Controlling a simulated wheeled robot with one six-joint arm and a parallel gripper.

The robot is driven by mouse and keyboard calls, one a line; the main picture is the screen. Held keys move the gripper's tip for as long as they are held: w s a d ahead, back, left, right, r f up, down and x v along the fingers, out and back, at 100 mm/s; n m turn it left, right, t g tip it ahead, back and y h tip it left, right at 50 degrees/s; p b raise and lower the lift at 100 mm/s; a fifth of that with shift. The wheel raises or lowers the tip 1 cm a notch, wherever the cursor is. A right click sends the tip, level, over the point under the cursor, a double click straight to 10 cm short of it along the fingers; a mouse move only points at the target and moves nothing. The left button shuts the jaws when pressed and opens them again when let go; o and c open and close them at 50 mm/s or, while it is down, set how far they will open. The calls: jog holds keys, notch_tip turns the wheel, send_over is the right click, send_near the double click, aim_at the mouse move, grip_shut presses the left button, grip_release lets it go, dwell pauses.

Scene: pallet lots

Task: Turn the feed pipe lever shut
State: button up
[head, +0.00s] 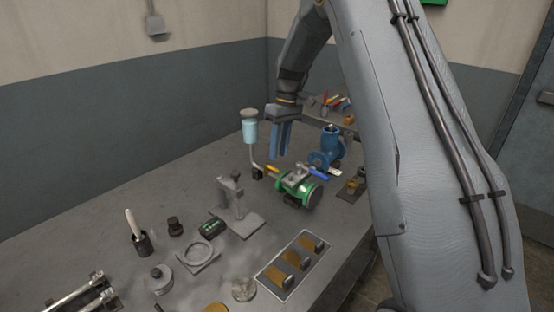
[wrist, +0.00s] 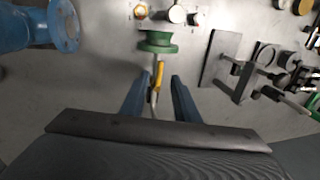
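A green valve body (head: 298,187) with round flanges lies on the bench in the head view; its green part (wrist: 158,42) shows at the top of the wrist view. A yellow lever (head: 272,170) sticks out on its left side, and a blue handle (head: 317,172) on its right. In the wrist view the yellow lever (wrist: 157,76) lies lengthwise between the fingertips, with clear space either side. My gripper (head: 281,138) points down behind the valve, fingers apart and empty; it also shows in the wrist view (wrist: 158,92). I cannot tell whether the lever is at finger height.
A light blue cup on a bent pipe (head: 250,133) stands just left of my gripper. A blue flanged valve (head: 329,150) is to the right. A grey stand (head: 236,205) and a tray of brass pieces (head: 291,265) are nearer. Bare bench (head: 150,195) lies left.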

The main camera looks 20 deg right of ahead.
aim_at(273, 169)
jog(key=shift+s+a+f+p, duration=0.1)
jog(key=shift+a+f+p, duration=0.1)
jog(key=shift+f, duration=0.6)
jog(key=shift+s+a+f+p, duration=0.1)
jog(key=shift+f+p, duration=0.15)
jog(key=shift+f, duration=0.5)
jog(key=shift+s+a+f+p, duration=0.1)
jog(key=shift+f+p, duration=0.1)
jog(key=shift+f, duration=0.6)
grip_shut()
